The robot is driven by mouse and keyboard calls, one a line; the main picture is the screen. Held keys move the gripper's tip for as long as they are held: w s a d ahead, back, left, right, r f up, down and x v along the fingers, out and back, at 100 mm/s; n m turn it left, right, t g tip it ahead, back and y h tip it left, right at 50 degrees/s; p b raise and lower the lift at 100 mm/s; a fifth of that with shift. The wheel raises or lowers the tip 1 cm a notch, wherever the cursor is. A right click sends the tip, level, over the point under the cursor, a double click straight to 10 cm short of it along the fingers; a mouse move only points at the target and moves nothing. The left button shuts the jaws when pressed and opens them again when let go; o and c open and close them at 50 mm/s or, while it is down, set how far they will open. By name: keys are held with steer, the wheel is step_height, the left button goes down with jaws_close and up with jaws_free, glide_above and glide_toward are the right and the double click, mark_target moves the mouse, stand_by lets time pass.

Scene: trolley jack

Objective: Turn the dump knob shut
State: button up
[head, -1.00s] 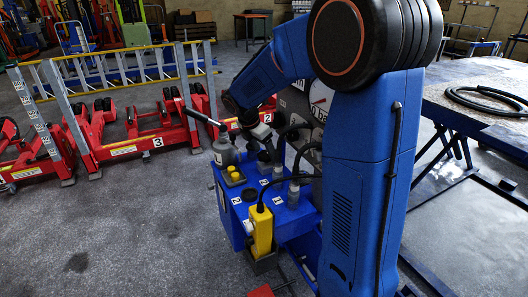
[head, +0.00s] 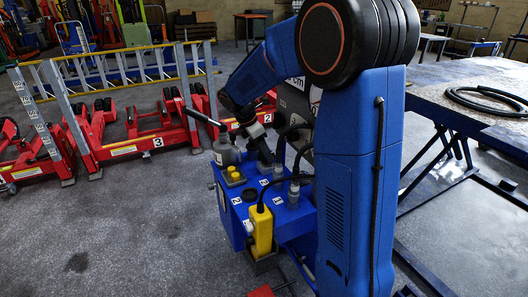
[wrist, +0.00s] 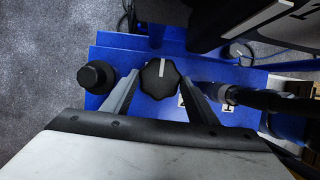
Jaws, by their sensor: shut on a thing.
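The dump knob (wrist: 160,80) is a black lobed knob with a white pointer line, in the upper middle of the wrist view. The line points nearly straight up in that picture. My gripper (wrist: 161,76) has a finger on each side of the knob and is shut on it. In the head view my gripper (head: 264,152) reaches down to the top of the blue power unit (head: 229,212). The knob itself is hidden there behind the gripper and nearby fittings.
A round black knob (wrist: 96,77) stands just left of the gripper, and a dark hose fitting (wrist: 232,95) lies close on the right.

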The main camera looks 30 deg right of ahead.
steer(key=o, duration=1.1)
steer(key=v, duration=1.7)
steer(key=shift+w+a+r, duration=0.1)
steer(key=shift+a+r, duration=0.05)
